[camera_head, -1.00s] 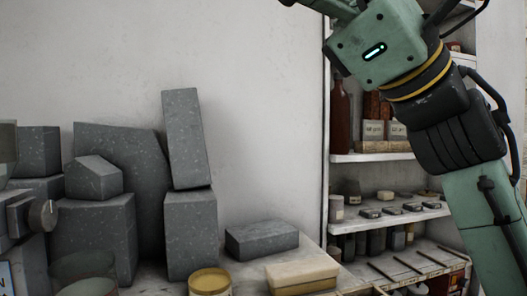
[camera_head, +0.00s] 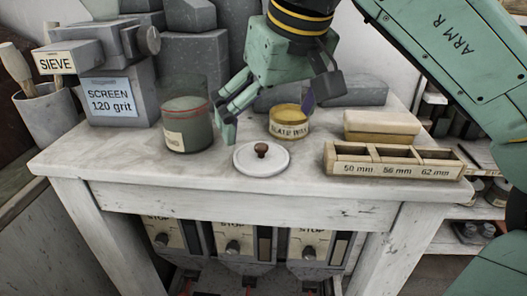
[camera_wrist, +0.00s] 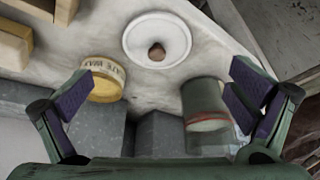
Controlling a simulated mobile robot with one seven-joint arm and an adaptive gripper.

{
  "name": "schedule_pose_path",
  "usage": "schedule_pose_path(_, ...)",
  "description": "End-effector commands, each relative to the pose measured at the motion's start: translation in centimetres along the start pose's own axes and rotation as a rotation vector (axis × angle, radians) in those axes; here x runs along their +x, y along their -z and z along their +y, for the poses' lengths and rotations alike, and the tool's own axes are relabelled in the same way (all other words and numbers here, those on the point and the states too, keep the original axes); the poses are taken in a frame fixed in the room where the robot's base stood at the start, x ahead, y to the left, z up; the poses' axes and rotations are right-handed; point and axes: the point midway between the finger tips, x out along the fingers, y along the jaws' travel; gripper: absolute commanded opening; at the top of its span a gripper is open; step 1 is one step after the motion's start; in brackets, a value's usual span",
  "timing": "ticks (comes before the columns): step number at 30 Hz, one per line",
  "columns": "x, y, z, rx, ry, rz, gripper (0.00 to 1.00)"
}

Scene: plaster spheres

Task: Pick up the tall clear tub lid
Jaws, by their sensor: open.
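A round white lid (camera_head: 247,164) with a brown knob lies flat on the worktop in front of the tall clear tub (camera_head: 187,136). The tub stands to its left and holds grey-green material, with clear wall above it. My gripper (camera_head: 268,117) is open and empty, pointing down above the worktop, behind the lid. In the wrist view the lid (camera_wrist: 135,42) shows whole, beyond the gap between my fingers (camera_wrist: 163,98). The tub (camera_wrist: 205,105) is beside the right finger there, partly hidden by it. My gripper touches neither, as far as I can tell.
A yellow tin (camera_head: 288,123) stands close behind the lid, near my right finger. A labelled wooden tray (camera_head: 392,171) and a pale block (camera_head: 381,122) are to the right. The sieve box (camera_head: 122,103) is at left. The worktop's front strip is clear.

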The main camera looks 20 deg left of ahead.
Motion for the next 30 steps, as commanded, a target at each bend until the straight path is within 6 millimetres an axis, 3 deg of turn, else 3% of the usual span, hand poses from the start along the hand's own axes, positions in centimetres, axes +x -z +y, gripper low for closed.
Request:
schedule_pose_path(18,6.9,0.6,0.4,0.002,0.005,0.002,1.00)
schedule_pose_path(26,7.3,0.6,0.4,0.002,0.004,0.002,1.00)
schedule_pose_path(30,7.2,0.6,0.4,0.002,0.004,0.002,0.91)
